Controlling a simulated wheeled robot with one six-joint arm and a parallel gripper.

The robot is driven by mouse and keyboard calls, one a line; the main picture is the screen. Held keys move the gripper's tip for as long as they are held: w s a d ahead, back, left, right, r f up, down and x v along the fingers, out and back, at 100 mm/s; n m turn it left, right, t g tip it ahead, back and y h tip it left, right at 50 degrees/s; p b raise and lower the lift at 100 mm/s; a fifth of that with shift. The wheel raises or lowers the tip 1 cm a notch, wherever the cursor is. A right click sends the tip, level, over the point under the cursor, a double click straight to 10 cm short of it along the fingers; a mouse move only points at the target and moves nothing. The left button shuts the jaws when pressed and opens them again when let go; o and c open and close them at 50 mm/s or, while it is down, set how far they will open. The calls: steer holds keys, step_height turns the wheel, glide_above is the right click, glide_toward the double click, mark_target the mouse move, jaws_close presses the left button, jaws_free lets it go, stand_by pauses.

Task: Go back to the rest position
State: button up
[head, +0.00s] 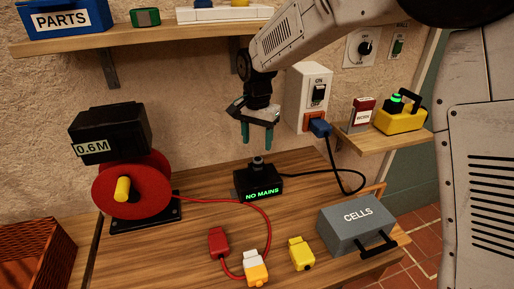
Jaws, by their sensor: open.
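My gripper (257,135) hangs above the wooden bench, pointing down, with its two green-tipped fingers apart and nothing between them. Below it, apart from the fingers, stands a small black box (258,185) with a knob on top and a green "NO MAINS" display. My arm reaches in from the upper right.
A red cable reel (130,190) stands left, its red cable running to connectors (255,268) at the front. A grey "CELLS" box (357,228) is at right. A wall switch box (308,95) holds a blue plug (319,128). A shelf (130,40) hangs above left.

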steer(key=shift+r, duration=0.1)
stand_by(0.3)
steer(key=shift+s+n, duration=0.15)
steer(key=shift+n, duration=0.35)
steer(key=s+d+r+n, duration=0.1)
steer(key=s+d+r, duration=0.2)
steer(key=s+d, duration=0.5)
steer(key=s+d+r+n+t, duration=0.1)
steer(key=s+d+r+n, duration=0.1)
steer(key=s+d, duration=0.7)
steer(key=s+d+r+n, duration=0.1)
steer(key=s+d+r, duration=0.3)
steer(key=s, duration=1.3)
steer(key=d, duration=0.4)
steer(key=shift+s+d+n, duration=0.15)
steer(key=shift+s+n, duration=0.05)
steer(key=shift+n, duration=0.2)
steer(key=shift+r, duration=0.1)
